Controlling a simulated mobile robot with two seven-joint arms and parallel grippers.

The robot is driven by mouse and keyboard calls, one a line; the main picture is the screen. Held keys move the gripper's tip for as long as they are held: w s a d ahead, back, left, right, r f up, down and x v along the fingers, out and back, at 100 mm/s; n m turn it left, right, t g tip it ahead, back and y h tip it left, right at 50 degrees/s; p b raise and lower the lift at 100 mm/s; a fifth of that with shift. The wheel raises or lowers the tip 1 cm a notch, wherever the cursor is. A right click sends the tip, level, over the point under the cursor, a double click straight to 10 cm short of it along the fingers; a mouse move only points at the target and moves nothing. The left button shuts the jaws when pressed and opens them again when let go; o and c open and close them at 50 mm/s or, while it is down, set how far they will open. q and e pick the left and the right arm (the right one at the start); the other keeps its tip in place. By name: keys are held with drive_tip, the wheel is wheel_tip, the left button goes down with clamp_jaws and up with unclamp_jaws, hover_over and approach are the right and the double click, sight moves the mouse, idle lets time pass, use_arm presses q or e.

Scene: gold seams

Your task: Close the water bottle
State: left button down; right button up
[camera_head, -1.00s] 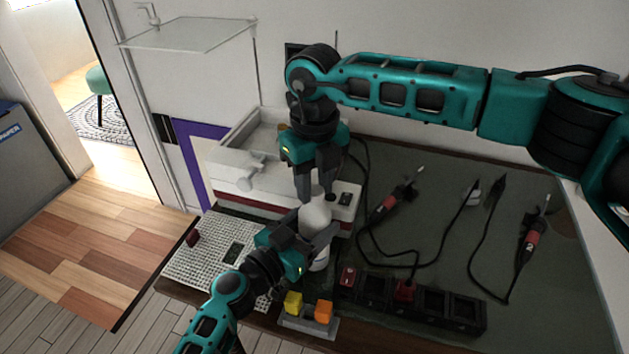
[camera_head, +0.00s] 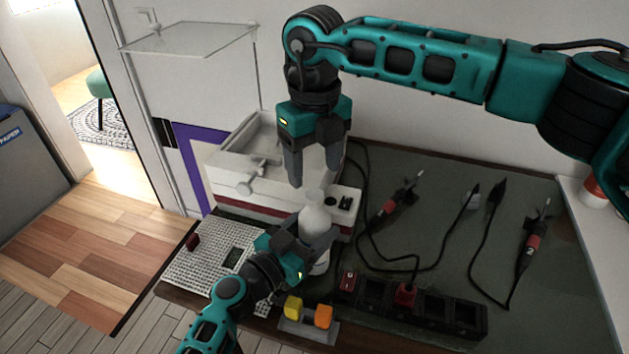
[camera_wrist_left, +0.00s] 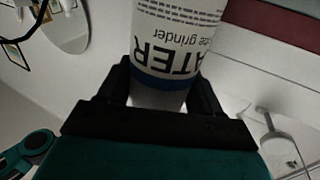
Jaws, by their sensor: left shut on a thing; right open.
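The white water bottle (camera_head: 315,218) stands upright near the front of the bench. My left gripper (camera_head: 314,246) is shut around its body from the left. In the left wrist view the bottle (camera_wrist_left: 177,40) sits between the fingers, with dark lettering and a blue band. My right gripper (camera_head: 313,168) is open just above the bottle's top, fingers pointing down, apart from it and holding nothing. The bottle's top shows as a narrow white end; I cannot tell whether a cap is on it.
A white and red machine (camera_head: 250,180) stands behind the bottle. A black socket strip (camera_head: 430,308) lies to the right, with cabled soldering irons (camera_head: 395,205) behind it. A holder with yellow and orange blocks (camera_head: 307,328) is in front. A white perforated board (camera_head: 205,262) lies left.

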wheel_tip(320, 180, up, 7)
drive_tip(key=shift+f, duration=0.1)
use_arm(q)
drive_tip(key=shift+c, duration=0.5)
unclamp_jaws()
drive_tip(key=shift+s, duration=0.1)
use_arm(e)
wheel_tip(320, 180, down, 4)
drive_tip(key=b, duration=0.3)
drive_tip(key=shift+r, duration=0.2)
use_arm(q)
drive_tip(key=v, duration=1.2)
drive_tip(key=shift+s+a, duration=0.2)
drive_tip(key=shift+a, duration=0.15)
drive_tip(key=shift+s, duration=0.1)
